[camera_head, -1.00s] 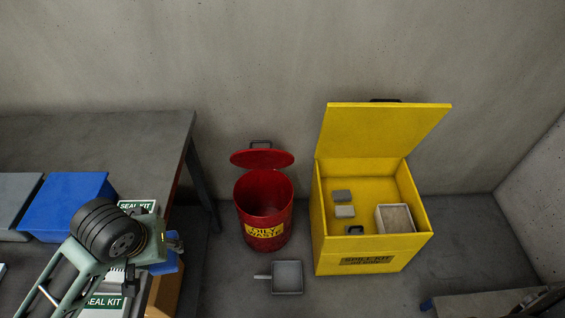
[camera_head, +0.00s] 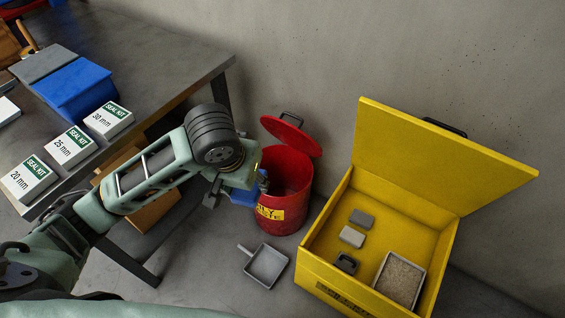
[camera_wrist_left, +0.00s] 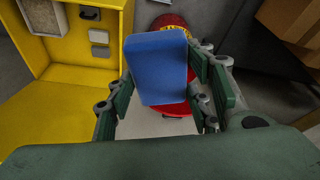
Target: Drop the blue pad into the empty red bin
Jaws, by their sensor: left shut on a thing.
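My left gripper (camera_head: 240,190) is shut on the blue pad (camera_head: 243,198), at the left side of the red bin (camera_head: 294,216). In the left wrist view, the blue pad (camera_wrist_left: 160,66) sits between the fingers and covers most of the red bin (camera_wrist_left: 172,20) behind it. The bin's round lid (camera_head: 292,136) is tilted up and open. The part of the bin's inside that shows looks empty. The pad is partly hidden by the gripper in the head view, and its exact height against the rim is unclear. My right gripper is out of view.
An open yellow spill kit box (camera_head: 335,275) holding pads and a tray stands right of the bin. A grey dustpan (camera_head: 267,267) lies on the floor in front.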

